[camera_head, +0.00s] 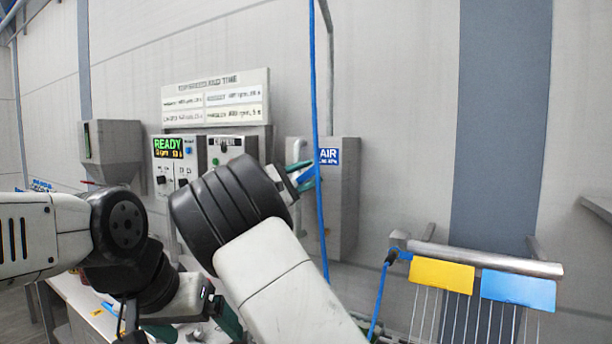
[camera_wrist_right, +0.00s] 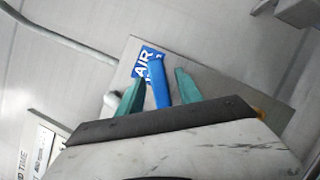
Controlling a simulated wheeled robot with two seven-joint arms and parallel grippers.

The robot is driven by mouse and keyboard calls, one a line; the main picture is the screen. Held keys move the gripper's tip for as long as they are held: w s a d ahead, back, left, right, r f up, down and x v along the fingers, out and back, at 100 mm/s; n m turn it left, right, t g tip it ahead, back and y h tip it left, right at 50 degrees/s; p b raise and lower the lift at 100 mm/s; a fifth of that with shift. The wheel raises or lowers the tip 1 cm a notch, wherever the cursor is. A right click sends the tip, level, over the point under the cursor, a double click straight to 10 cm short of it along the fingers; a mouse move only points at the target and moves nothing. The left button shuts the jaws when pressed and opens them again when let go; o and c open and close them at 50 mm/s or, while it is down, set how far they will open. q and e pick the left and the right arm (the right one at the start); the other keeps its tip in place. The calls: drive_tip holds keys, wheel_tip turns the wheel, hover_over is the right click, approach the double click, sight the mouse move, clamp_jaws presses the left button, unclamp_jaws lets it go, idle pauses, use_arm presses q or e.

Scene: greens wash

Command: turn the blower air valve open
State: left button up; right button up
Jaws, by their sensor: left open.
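The grey blower air box (camera_head: 345,210) with a blue AIR label (camera_head: 329,156) is on the wall at the middle of the head view. The blue valve handle (camera_wrist_right: 157,84) shows in the right wrist view, between the teal fingers of my right gripper (camera_wrist_right: 158,92). These fingers are spread, with a narrow gap on each side of the handle. In the head view, my right wrist hides part of the box's left side. My left gripper (camera_head: 195,328) is low at the left, open, away from the valve and partly hidden by its own arm.
Control boxes with a green READY display (camera_head: 168,147) and a sign board (camera_head: 215,98) are left of the air box. A blue hose (camera_head: 318,90) hangs in front of the air box. A rail with a yellow card (camera_head: 441,275) and blue card (camera_head: 518,289) stands at right.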

drive_tip(key=v, duration=0.7)
drive_tip(key=shift+s+a, duration=0.2)
drive_tip(key=shift+a, duration=0.1)
drive_tip(key=shift+f, duration=0.15)
